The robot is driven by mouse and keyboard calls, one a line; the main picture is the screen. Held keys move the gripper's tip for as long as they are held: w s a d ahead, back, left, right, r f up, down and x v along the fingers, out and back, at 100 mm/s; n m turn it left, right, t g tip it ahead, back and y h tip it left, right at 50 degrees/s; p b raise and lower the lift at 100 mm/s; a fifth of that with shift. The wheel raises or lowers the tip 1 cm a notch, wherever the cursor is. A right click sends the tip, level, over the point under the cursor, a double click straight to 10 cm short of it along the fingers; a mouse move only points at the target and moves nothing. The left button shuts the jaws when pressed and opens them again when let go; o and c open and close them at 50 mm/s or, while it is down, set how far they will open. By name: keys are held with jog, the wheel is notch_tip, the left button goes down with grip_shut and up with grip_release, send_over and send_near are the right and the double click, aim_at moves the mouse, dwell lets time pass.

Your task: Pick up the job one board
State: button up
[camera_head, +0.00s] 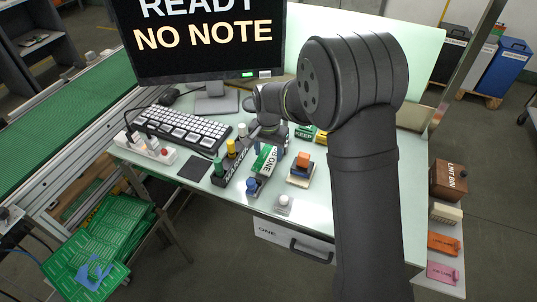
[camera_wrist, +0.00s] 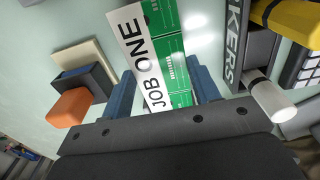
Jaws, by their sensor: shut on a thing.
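The job one board (camera_head: 266,160) is a green and white card lettered JOB ONE, over the pale desk beside the dark MARKERS holder (camera_head: 231,165). In the wrist view the board (camera_wrist: 153,55) lies between the two blue fingers of my gripper (camera_wrist: 163,88), its lettered white strip towards the left finger. My gripper is shut on the board. In the head view my dark arm hides most of the gripper. I cannot tell whether the board touches the desk.
An orange-topped block (camera_head: 302,163) stands right of the board, a white knob (camera_head: 284,203) in front. The keyboard (camera_head: 182,128), power strip (camera_head: 148,149) and dark mat (camera_head: 195,167) are left. A monitor (camera_head: 205,38) reading "READY NO NOTE" stands behind. Green boards (camera_head: 108,235) are stacked lower left.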

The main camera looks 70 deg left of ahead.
aim_at(270, 156)
jog(key=shift+r, duration=0.15)
jog(key=r, duration=0.4)
jog(key=shift+w+d+r, duration=0.1)
jog(key=shift+w+r, duration=0.1)
jog(key=shift+w, duration=0.05)
jog(key=w+d+r, duration=0.4)
jog(key=w, duration=0.1)
jog(key=w+d+r, duration=0.2)
jog(key=w, duration=0.1)
jog(key=shift+w+d, duration=0.15)
jog(key=shift+d, duration=0.15)
jog(key=w+a+f, duration=0.1)
jog(key=w+a, duration=0.5)
jog(key=a, duration=0.3)
jog(key=w+a+f, duration=0.2)
jog(key=w+a, duration=0.5)
jog(key=a, duration=0.2)
jog(key=shift+a, duration=0.4)
jog(key=shift+f, duration=0.15)
jog(key=shift+f, duration=4.05)
jog(key=shift+f, duration=0.35)
